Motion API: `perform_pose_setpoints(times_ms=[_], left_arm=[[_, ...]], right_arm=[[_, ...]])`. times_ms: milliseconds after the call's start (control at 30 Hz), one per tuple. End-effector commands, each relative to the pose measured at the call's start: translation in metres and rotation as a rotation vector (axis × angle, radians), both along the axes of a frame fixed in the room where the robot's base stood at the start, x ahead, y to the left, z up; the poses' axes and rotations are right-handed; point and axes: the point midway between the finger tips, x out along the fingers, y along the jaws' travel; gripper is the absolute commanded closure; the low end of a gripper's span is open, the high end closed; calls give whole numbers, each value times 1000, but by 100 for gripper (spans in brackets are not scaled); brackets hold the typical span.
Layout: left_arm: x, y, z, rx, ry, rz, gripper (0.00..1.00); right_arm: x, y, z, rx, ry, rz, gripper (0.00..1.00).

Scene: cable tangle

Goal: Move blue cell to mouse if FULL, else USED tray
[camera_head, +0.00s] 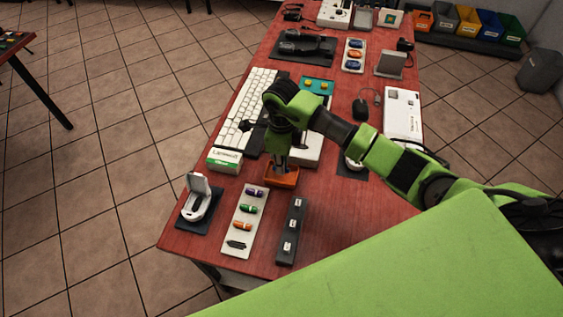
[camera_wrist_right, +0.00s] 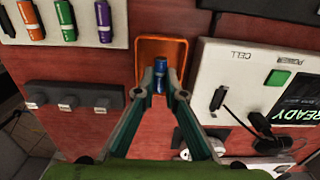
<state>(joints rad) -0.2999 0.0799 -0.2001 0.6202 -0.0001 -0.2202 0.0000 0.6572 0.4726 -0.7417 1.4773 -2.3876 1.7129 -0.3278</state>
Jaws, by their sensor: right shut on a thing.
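My right gripper (camera_head: 280,166) points down at the orange tray (camera_head: 282,182) near the front of the table. In the right wrist view the gripper (camera_wrist_right: 161,90) is shut on the blue cell (camera_wrist_right: 160,70). The cell is upright between the fingertips, over or inside the orange tray (camera_wrist_right: 184,48); I cannot tell whether it touches the bottom. The cell is hidden in the head view. A white tester (camera_wrist_right: 207,72), marked CELL and POWER, has a screen (camera_wrist_right: 300,103) reading READY. My left gripper is not in view.
A pale tray (camera_head: 233,233) holds purple, green, orange and black cells. A keyboard (camera_head: 250,105) lies behind.

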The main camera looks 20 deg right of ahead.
Motion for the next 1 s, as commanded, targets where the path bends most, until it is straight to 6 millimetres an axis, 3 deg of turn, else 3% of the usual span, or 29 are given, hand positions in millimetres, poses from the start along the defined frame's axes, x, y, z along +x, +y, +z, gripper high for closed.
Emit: perform_pose_setpoints(times_ms=[333,367,400,433,767,1000], left_arm=[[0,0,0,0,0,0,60],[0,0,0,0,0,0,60],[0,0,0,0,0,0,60],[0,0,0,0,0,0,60],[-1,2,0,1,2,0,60],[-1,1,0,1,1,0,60]], right_arm=[[0,0,1,1,-1,0,100],[0,0,1,1,-1,0,82],[0,0,1,1,-1,0,71],[0,0,1,1,-1,0,70],[0,0,2,1,-1,0,70],[2,0,33,1,-6,2,70]])
